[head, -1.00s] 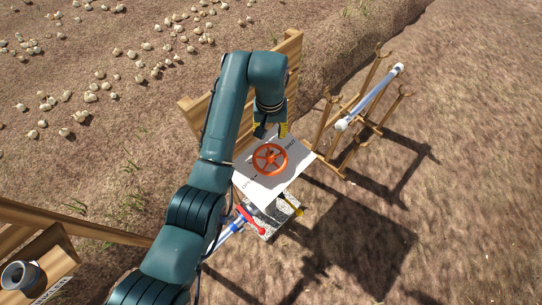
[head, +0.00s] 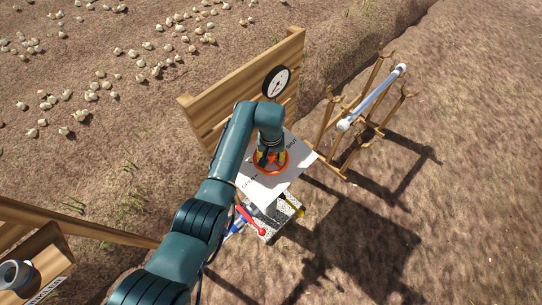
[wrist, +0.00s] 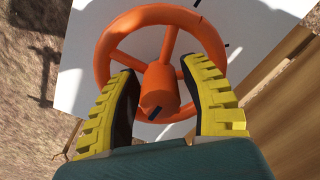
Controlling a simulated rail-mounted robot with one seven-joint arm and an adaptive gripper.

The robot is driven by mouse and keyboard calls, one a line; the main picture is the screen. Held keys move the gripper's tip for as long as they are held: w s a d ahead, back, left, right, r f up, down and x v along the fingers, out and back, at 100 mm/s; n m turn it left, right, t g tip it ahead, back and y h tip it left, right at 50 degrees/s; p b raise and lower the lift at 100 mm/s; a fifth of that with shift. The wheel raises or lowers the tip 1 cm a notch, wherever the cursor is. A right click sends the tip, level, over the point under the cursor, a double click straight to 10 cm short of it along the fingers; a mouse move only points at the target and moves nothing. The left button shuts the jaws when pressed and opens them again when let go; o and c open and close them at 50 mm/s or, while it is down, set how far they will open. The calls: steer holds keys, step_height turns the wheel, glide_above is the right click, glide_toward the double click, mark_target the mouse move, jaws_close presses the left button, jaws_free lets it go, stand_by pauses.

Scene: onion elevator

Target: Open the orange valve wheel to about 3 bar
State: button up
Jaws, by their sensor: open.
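The orange valve wheel (head: 285,168) lies on a white plate (head: 302,184) with OPEN and SHUT lettering. My gripper (head: 268,160) is over the wheel in the head view and hides much of it. In the wrist view, the wheel (wrist: 114,41) fills the upper middle. There my open gripper (wrist: 165,90) has its yellow fingers on either side of the orange hub (wrist: 160,88). I cannot tell whether the fingers touch the spokes or rim. A round white gauge with a black rim (head: 277,82) is on the wooden board; its reading is too small to tell.
The wooden board (head: 210,118) stands behind the plate. A red-handled lever (head: 250,220) is below it. A wooden rack (head: 328,125) holding a pale tube (head: 372,96) stands to the right.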

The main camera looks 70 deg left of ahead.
steer(key=shift+c, duration=0.2)
jaws_close()
steer(key=shift+r, duration=0.1)
steer(key=shift+n, duration=0.3)
steer(key=n+p, duration=0.2)
steer(key=n, duration=0.1)
steer(key=shift+r, duration=0.1)
steer(key=shift+n+p, duration=0.7)
steer(key=shift+n, duration=1.9)
steer(key=shift+f, duration=0.2)
